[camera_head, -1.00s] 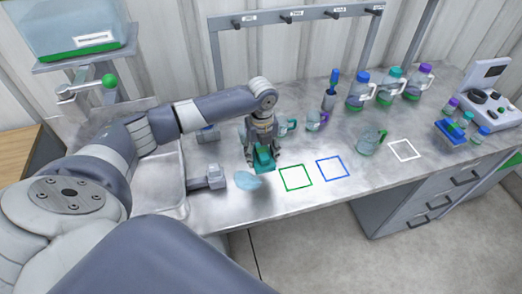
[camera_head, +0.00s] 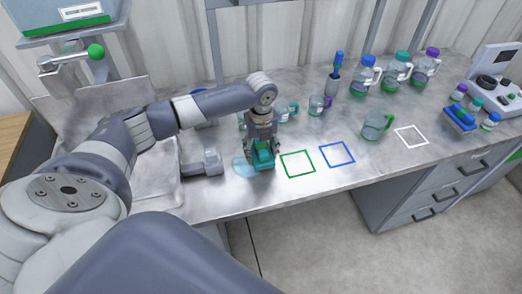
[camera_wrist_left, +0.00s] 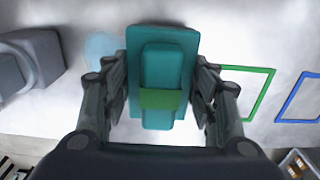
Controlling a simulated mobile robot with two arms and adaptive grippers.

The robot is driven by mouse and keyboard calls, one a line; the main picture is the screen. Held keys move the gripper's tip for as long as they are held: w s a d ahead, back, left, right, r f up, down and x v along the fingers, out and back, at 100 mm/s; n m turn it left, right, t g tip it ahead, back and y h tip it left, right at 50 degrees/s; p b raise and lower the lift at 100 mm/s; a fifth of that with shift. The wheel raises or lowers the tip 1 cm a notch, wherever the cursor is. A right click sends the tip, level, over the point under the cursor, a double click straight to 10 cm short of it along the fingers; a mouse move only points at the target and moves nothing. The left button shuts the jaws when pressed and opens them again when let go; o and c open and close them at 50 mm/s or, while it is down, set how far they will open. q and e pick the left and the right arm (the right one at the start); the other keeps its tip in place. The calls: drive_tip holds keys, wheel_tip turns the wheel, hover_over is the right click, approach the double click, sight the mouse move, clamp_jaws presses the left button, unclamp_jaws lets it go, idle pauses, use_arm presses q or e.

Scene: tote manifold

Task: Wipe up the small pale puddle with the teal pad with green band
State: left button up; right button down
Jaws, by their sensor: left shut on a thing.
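The teal pad with green band (camera_head: 263,157) is held in my left gripper (camera_head: 262,143), which points down at the bench. In the left wrist view the pad (camera_wrist_left: 162,70) sits between the two fingers of the left gripper (camera_wrist_left: 160,95), its green band across the grip. The small pale puddle (camera_head: 242,167) lies on the bench just left of the pad, partly hidden by it. In the left wrist view the puddle (camera_wrist_left: 101,47) shows at the pad's left edge. I cannot tell whether the pad touches the bench. My right gripper is not in view.
A green square outline (camera_head: 298,164) and a blue one (camera_head: 337,154) lie right of the pad. A grey block-shaped fixture (camera_head: 203,163) stands left of the puddle. Mugs, including a green-handled one (camera_head: 377,124), stand farther back and right. The bench's front edge is close.

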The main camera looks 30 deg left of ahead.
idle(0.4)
use_arm(q)
drive_tip(key=shift+f+b, duration=0.3)
drive_tip(key=shift+f, duration=0.65)
idle(0.3)
